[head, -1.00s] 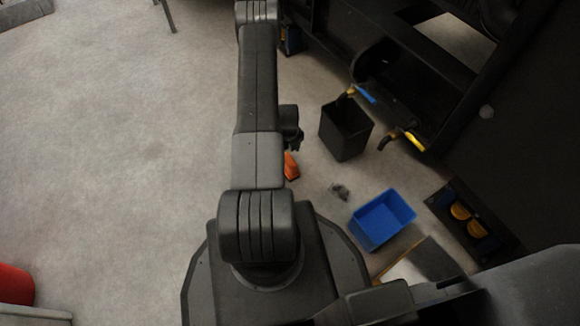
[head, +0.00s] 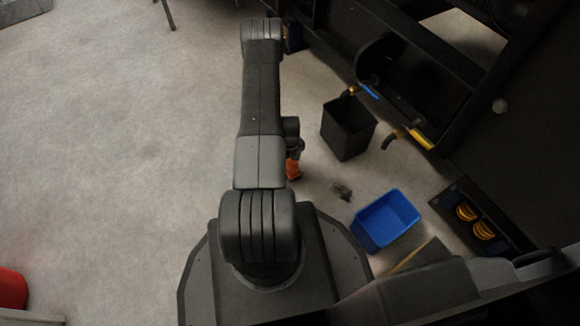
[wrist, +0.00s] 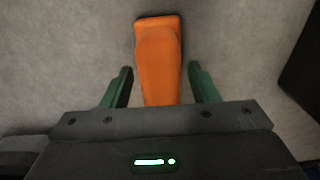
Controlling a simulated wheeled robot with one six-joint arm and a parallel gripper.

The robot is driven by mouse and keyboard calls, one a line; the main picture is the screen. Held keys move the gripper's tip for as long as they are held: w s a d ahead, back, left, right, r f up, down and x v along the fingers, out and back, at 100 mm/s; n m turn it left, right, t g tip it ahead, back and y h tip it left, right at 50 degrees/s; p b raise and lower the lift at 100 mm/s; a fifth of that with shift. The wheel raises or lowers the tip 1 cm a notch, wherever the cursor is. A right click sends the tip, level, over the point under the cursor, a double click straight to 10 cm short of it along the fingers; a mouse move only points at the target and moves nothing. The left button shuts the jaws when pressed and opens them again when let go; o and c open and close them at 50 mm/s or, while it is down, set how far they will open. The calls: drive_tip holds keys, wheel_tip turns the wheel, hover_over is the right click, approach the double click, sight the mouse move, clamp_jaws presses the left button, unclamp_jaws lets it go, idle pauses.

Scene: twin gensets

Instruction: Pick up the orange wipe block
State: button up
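The orange wipe block (wrist: 159,60) lies on the floor in the wrist view, long side pointing away from my gripper. My gripper (wrist: 160,80) is open, with one green finger on each side of the block's near part. A gap shows between each finger and the block. In the head view the block (head: 293,169) shows as a small orange patch beside my arm, partly hidden by it. My gripper is mostly hidden behind the arm there.
A black bin (head: 347,128) and a blue tray (head: 386,220) stand on the floor to the right. A small dark grey item (head: 342,191) lies between block and tray. The dark genset frame (head: 440,80) fills the right side.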

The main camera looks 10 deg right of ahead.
clamp_jaws()
drive_tip(key=shift+r, duration=0.15)
wheel_tip(320, 180, up, 10)
drive_tip(key=p, duration=0.3)
drive_tip(key=shift+p, duration=0.3)
